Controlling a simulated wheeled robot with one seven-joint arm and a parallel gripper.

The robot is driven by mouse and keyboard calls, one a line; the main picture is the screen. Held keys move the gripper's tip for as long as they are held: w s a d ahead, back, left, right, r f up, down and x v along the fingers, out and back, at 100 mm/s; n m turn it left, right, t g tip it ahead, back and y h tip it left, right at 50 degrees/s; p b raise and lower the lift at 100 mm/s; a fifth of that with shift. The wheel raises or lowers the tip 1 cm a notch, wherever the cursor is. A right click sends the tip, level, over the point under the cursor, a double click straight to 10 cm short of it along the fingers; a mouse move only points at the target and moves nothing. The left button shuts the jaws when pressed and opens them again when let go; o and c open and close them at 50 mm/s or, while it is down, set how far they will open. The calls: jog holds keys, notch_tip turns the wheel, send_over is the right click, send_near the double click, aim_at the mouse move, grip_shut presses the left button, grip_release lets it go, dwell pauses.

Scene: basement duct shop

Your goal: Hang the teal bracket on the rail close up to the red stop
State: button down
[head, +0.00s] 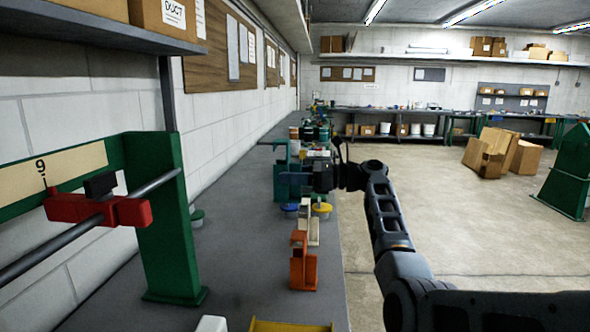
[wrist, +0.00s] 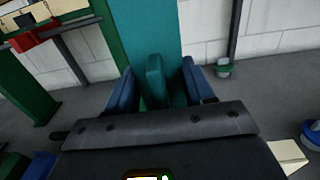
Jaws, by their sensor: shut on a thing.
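The teal bracket (head: 281,158) is held upright in my gripper (head: 298,177), above the bench and to the right of the rail. In the wrist view the bracket (wrist: 153,35) stands between the two blue fingers of my gripper (wrist: 158,86), which are shut on it. The rail (head: 62,238) is a grey rod at the left, carried by a green stand (head: 168,225). The red stop (head: 95,209), with a dark block on top, sits on the rail near the stand. It also shows at the upper left of the wrist view (wrist: 36,36). Bracket and rail are apart.
An orange bracket-like piece (head: 303,262) stands on the bench (head: 240,270) in front. A yellow tray edge (head: 290,326) is at the bottom. Pots with blue (head: 290,207) and yellow (head: 321,208) lids stand below my gripper. The bench between stand and pots looks mostly clear.

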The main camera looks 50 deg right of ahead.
jog(key=shift+s+a, duration=2.15)
jog(key=shift+a, duration=4.95)
jog(key=shift+s+a, duration=2.15)
jog(key=shift+a, duration=4.9)
jog(key=f+b+x, duration=0.1)
jog(key=f+x, duration=0.1)
jog(key=x, duration=1)
jog(key=shift+f, duration=0.15)
jog(key=shift+c, duration=1.6)
grip_release()
jog(key=shift+f, duration=0.1)
